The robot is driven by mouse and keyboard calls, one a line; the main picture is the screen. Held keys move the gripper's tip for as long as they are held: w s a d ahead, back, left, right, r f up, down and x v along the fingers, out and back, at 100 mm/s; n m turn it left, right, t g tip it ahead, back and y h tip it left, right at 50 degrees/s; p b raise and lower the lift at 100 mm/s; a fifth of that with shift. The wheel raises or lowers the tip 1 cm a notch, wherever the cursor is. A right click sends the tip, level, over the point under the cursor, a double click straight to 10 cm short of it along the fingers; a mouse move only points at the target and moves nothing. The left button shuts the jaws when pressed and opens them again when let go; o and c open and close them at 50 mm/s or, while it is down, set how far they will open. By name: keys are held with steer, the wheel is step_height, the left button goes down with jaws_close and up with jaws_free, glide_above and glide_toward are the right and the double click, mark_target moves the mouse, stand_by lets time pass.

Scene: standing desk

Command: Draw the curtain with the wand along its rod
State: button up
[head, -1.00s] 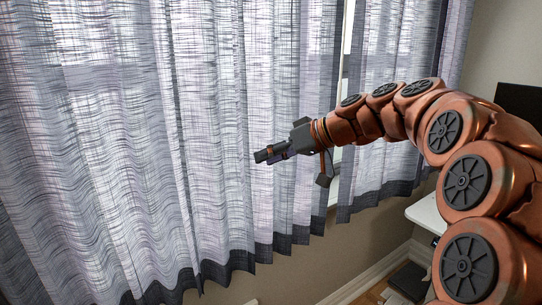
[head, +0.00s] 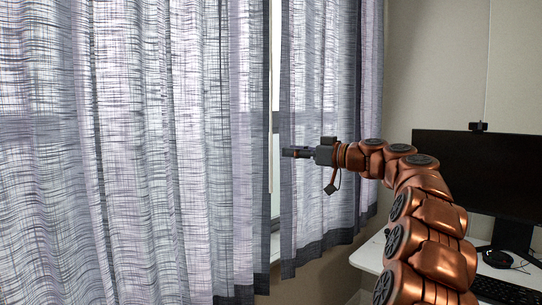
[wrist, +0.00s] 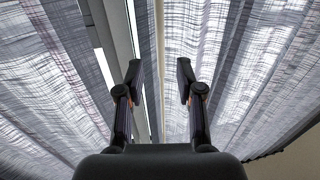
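The grey woven curtain hangs as a wide left panel (head: 170,150) and a narrower right panel (head: 318,90), with a slim gap between them. A thin pale upright rod, which looks like the wand (head: 270,130), hangs by the left panel's inner edge. It also shows in the wrist view as a cream line (wrist: 159,45), seen between the fingers. My gripper (head: 287,152) points left in front of the right panel, its tips a little right of the wand in the head view. In the wrist view my gripper (wrist: 159,78) is open, and I see no contact with the wand. The curtain rod is out of view.
A white desk (head: 372,254) stands at the right, with a black monitor (head: 480,170), a keyboard (head: 505,291) and a headset (head: 500,259) on it. A webcam (head: 478,126) sits on the monitor. The window frame (head: 275,205) shows in the gap.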

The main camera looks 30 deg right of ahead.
mark_target(271, 149)
steer(key=shift+p+x, duration=0.7)
steer(key=shift+x, duration=3.2)
steer(key=shift+c, duration=0.2)
jaws_close()
